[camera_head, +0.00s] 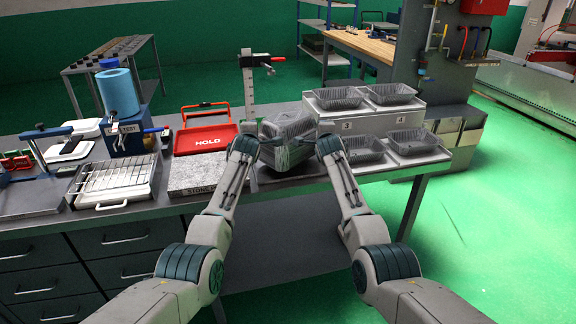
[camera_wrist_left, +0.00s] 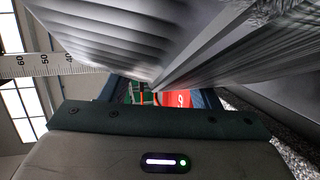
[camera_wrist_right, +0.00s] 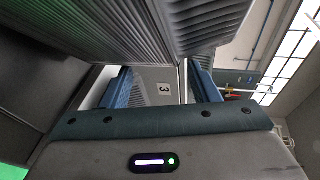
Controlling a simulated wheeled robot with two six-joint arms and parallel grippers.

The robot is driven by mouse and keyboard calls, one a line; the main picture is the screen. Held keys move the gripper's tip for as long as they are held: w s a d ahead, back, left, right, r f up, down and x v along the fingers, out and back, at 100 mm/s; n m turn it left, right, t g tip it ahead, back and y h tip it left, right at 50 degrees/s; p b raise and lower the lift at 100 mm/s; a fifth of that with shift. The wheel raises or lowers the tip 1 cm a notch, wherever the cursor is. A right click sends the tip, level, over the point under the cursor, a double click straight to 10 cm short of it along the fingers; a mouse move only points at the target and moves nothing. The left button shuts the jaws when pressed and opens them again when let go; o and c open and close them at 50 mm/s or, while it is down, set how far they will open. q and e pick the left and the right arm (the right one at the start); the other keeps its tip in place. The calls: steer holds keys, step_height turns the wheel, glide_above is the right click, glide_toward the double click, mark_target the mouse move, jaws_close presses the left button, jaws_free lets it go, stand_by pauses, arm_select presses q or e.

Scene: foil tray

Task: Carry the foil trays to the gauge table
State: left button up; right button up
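A grey ribbed foil tray block (camera_head: 287,128), perhaps several trays stacked, is between my two grippers near the upright ruler gauge (camera_head: 249,88). I cannot tell if it rests on the table or hangs just above it. My left gripper (camera_head: 262,143) is at its left side and my right gripper (camera_head: 315,143) at its right side. Both wrist views show ribbed foil walls (camera_wrist_left: 130,35) (camera_wrist_right: 205,22) very close, with the fingers apart and background visible between them. Other foil trays (camera_head: 338,97) (camera_head: 390,93) (camera_head: 363,149) (camera_head: 412,141) sit on the stepped stand at right.
The stepped stand (camera_head: 370,120) carries labels 3 and 4. A granite slab (camera_head: 195,176) lies left of the foil block. A red HOLD tray (camera_head: 206,138), a blue test device (camera_head: 128,128) and a wire rack (camera_head: 115,180) stand farther left on the bench.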

arm_select(q)
steer(key=shift+d+f+b, duration=0.45)
steer(key=shift+d+f, duration=0.15)
steer(key=shift+f, duration=0.1)
arm_select(e)
steer(key=shift+a+f, duration=0.6)
steer(key=shift+f, duration=0.1)
arm_select(q)
steer(key=shift+f+b, duration=0.6)
steer(key=shift+b, duration=0.1)
arm_select(e)
steer(key=shift+f, duration=0.6)
arm_select(q)
steer(key=shift+r, duration=0.15)
arm_select(e)
steer(key=shift+r, duration=0.15)
arm_select(q)
steer(key=shift+a, duration=0.45)
arm_select(e)
steer(key=shift+d, duration=0.45)
arm_select(q)
steer(key=o, duration=0.5)
steer(key=shift+a, duration=0.45)
arm_select(e)
steer(key=shift+s+d, duration=0.1)
steer(key=shift+d, duration=0.35)
